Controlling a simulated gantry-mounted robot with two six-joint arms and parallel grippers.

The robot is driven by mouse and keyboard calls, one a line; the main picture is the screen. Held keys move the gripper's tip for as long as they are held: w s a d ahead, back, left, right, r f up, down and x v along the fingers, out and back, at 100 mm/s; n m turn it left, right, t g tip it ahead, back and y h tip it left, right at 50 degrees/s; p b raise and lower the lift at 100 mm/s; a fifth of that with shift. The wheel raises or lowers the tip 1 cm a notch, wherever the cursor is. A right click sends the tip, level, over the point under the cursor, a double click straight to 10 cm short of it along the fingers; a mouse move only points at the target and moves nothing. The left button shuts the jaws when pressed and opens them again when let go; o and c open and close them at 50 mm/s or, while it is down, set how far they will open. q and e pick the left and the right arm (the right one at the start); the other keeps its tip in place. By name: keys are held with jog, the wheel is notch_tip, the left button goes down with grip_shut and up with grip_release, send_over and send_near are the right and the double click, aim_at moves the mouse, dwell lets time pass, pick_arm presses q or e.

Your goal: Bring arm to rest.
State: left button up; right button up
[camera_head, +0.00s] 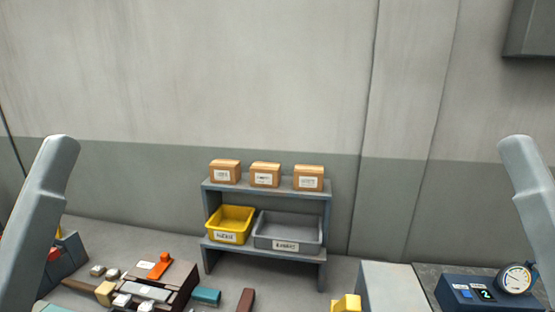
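My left arm (38,215) rises at the left edge of the head view. My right arm (533,190) rises at the right edge. Both show as grey links, well apart from each other. Neither gripper shows in this view, so I cannot see their fingers or whether they hold anything.
A grey shelf (266,189) at the back holds several cardboard boxes, with a yellow bin (232,222) and a grey bin (288,232) below. A dark fixture (160,288) with an orange part stands front left. A gauge unit (470,290) reading 2 stands at right.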

notch_tip(320, 180, up, 25)
jog(key=p, duration=2.1)
